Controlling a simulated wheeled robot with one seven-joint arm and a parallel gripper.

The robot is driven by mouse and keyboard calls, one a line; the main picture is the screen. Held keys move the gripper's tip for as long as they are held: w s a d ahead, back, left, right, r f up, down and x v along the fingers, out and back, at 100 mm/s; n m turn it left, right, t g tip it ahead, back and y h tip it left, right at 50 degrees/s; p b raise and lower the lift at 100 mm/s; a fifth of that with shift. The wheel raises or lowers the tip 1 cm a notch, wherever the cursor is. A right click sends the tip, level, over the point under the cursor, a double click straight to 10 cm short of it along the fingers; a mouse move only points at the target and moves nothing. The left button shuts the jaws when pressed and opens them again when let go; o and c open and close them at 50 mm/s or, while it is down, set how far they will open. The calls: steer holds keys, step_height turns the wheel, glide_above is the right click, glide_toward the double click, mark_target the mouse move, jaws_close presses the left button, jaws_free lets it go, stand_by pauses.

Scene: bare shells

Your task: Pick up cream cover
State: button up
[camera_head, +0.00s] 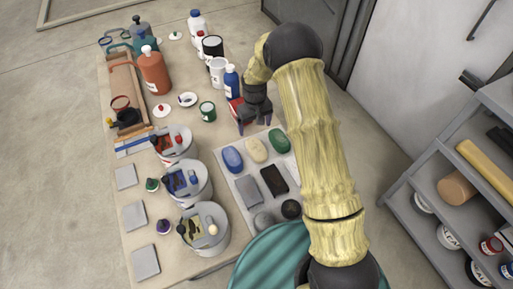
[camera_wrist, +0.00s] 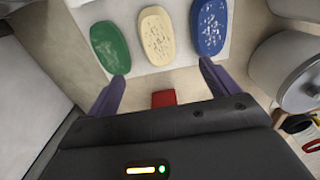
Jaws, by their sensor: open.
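The cream cover (camera_head: 256,150) is an oval, pale piece with a mottled top. It lies on a light board (camera_head: 235,184) between a blue cover (camera_head: 232,159) and a green cover (camera_head: 279,141). In the wrist view the cream cover (camera_wrist: 157,35) is just beyond my fingertips, roughly centred between them. The green one (camera_wrist: 110,46) is to its left and the blue one (camera_wrist: 211,26) to its right. My gripper (camera_head: 254,124) is open and empty, above the table beside the board's far edge. Its two purple fingers also show in the wrist view (camera_wrist: 162,72).
A red object (camera_wrist: 163,98) lies below the gap between my fingers. A blue bottle (camera_head: 231,82) and a white cup (camera_head: 218,71) stand near my gripper. Grey and dark blocks share the board. Paint buckets (camera_head: 186,184) stand left; a shelf (camera_head: 462,165) is at right.

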steer(key=p, duration=0.2)
glide_above(256, 146)
step_height(256, 146, down, 7)
steer(key=shift+a+f, duration=0.15)
steer(key=shift+f, duration=0.05)
steer(key=shift+s+f+p, duration=0.1)
steer(key=shift+f+p, duration=0.4)
steer(key=shift+f, duration=0.15)
steer(key=shift+d+f+p, duration=0.2)
steer(key=shift+f+p, duration=0.5)
steer(key=shift+f, duration=1.25)
steer(key=shift+c, duration=0.2)
steer(key=c, duration=1.1)
